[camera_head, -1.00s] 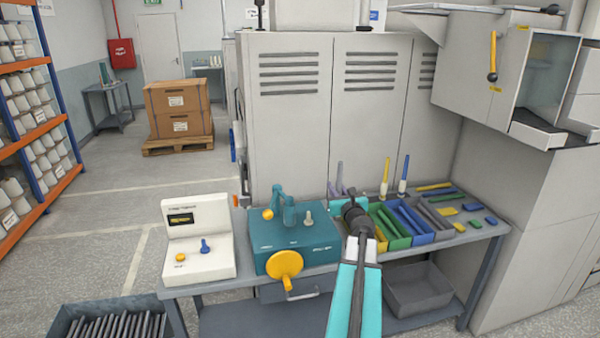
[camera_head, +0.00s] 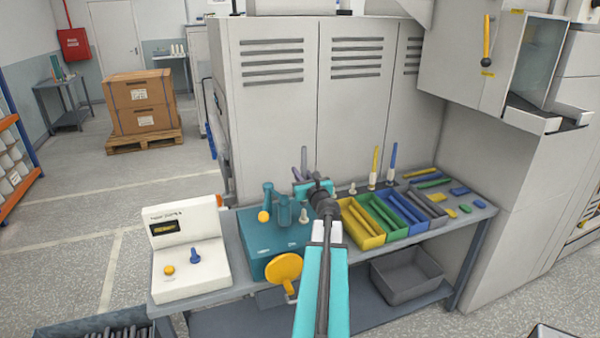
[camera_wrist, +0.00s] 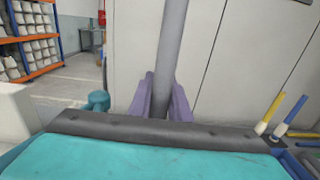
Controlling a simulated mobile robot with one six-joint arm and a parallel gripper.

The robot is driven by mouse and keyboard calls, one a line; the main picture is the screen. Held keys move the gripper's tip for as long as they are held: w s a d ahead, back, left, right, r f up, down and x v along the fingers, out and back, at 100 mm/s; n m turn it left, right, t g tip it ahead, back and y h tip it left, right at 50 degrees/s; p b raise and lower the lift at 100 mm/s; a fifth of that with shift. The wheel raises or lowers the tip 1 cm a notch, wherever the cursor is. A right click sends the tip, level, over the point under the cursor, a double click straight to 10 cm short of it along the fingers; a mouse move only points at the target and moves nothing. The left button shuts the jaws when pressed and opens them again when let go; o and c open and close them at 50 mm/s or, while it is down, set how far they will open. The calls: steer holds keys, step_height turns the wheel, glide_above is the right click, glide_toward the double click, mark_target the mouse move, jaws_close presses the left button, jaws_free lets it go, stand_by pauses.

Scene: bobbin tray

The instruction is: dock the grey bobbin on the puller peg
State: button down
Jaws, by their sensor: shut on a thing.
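My gripper (camera_head: 300,175) is shut on the grey bobbin (camera_head: 304,155), a slim rod held upright. In the wrist view the bobbin (camera_wrist: 171,50) rises between the purple fingers (camera_wrist: 164,100); its lower end is hidden. In the head view it shows above and behind the teal machine (camera_head: 272,243), partly hidden by my arm. A small pale peg (camera_head: 305,216) stands bare on the machine's right top. Another bare pale peg (camera_head: 352,188) stands at the bench's back. I cannot tell by label which is the puller peg.
A yellow bobbin (camera_head: 375,162) and a blue bobbin (camera_head: 392,160) stand on pegs at the back. Coloured bins (camera_head: 362,240) with rods fill the bench's right. A white console (camera_head: 190,270) stands left; grey lockers (camera_head: 360,110) rise behind. A yellow crank wheel (camera_head: 284,268) juts forward.

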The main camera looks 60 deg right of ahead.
steer(key=shift+f, duration=0.2)
steer(key=shift+s+f+b, duration=0.1)
steer(key=shift+f+b, duration=2.25)
steer(key=shift+f, duration=0.35)
steer(key=shift+f+b, duration=0.6)
steer(key=shift+b, duration=0.15)
stand_by(0.4)
steer(key=c, duration=1.9)
jaws_free()
steer(key=shift+s+a, duration=0.1)
steer(key=p+v, duration=0.1)
steer(key=v, duration=0.7)
steer(key=shift+r, duration=0.1)
